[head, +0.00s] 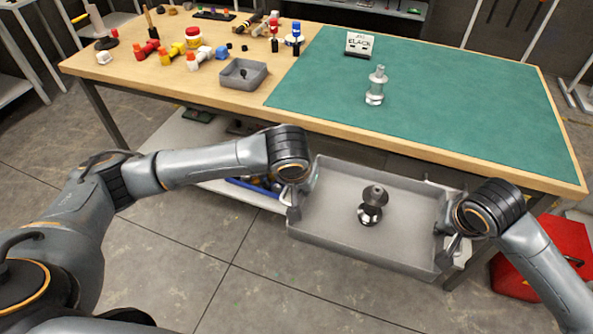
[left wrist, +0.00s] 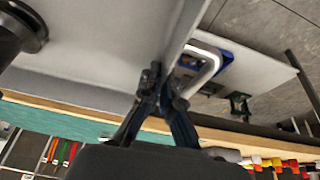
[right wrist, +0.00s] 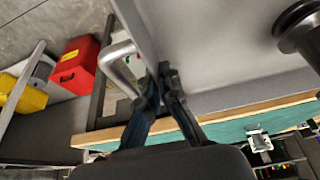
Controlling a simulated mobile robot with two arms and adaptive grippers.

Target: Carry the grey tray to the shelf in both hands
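The grey tray (head: 330,240) is in front of the workbench, off the bench top and above the floor. A shiny metal part with a round cap (head: 371,205) stands inside it. My left gripper (head: 293,203) is shut on the tray's left wall; in the left wrist view its fingertips (left wrist: 163,92) straddle the wall beside a pale handle (left wrist: 205,65). My right gripper (head: 446,238) is shut on the right wall; in the right wrist view its fingertips (right wrist: 161,85) straddle it beside a handle (right wrist: 112,62). Which shelf is meant is unclear; a lower shelf (head: 165,135) runs under the bench.
The workbench (head: 125,72) has a green mat (head: 450,105) with a metal fitting (head: 376,86) and a sign (head: 359,44). A small grey bin (head: 243,74) and several coloured parts stand at left. A red case (head: 545,262) is at right. The floor at left is clear.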

